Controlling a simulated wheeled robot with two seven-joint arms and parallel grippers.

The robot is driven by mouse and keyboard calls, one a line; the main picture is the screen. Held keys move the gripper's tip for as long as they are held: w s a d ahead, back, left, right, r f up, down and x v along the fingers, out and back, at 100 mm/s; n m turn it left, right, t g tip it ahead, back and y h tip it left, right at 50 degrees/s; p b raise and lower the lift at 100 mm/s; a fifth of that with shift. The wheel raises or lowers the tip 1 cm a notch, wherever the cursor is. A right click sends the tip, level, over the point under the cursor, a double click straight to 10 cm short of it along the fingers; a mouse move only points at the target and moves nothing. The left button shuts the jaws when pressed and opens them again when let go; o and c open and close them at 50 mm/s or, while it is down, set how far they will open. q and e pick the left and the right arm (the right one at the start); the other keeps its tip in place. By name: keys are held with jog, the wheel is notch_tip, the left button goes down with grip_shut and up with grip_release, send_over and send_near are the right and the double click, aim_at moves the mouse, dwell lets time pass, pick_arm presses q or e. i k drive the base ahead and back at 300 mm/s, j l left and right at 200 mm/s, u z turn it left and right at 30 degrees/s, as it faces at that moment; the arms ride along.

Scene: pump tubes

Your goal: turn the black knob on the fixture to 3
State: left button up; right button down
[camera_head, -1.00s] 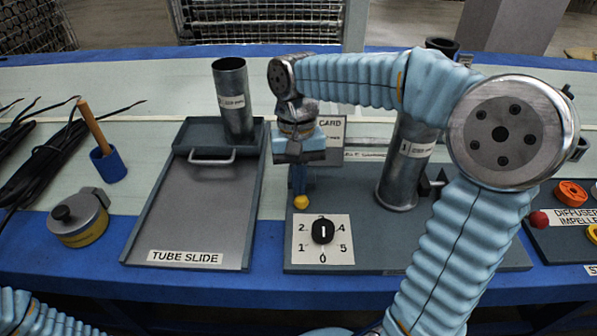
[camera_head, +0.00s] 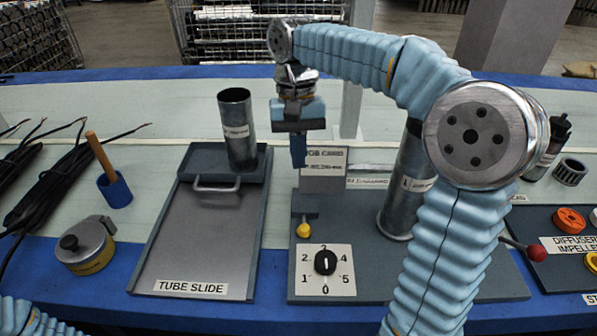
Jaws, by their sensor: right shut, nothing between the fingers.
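The black knob (camera_head: 325,262) is on the white dial plate (camera_head: 342,287), numbered 0 to 5, at the front left of the grey fixture (camera_head: 430,283). Its white mark is nearly upright, in line with the 3 above it and the 0 below. My right gripper (camera_head: 298,160) is shut and empty, fingers down. It hangs above the fixture, behind the knob and clear of it. My left gripper is out of view; only part of my left arm shows at the lower left.
A yellow-tipped lever (camera_head: 304,230) stands just behind the dial plate. A metal tube (camera_head: 401,190) stands on the fixture, partly behind my right arm. The tube slide tray (camera_head: 190,250) with another tube (camera_head: 238,130) is to the left. A red ball handle (camera_head: 537,252) is at right.

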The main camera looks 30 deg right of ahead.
aim_at(326, 264)
jog(key=k, duration=1.5)
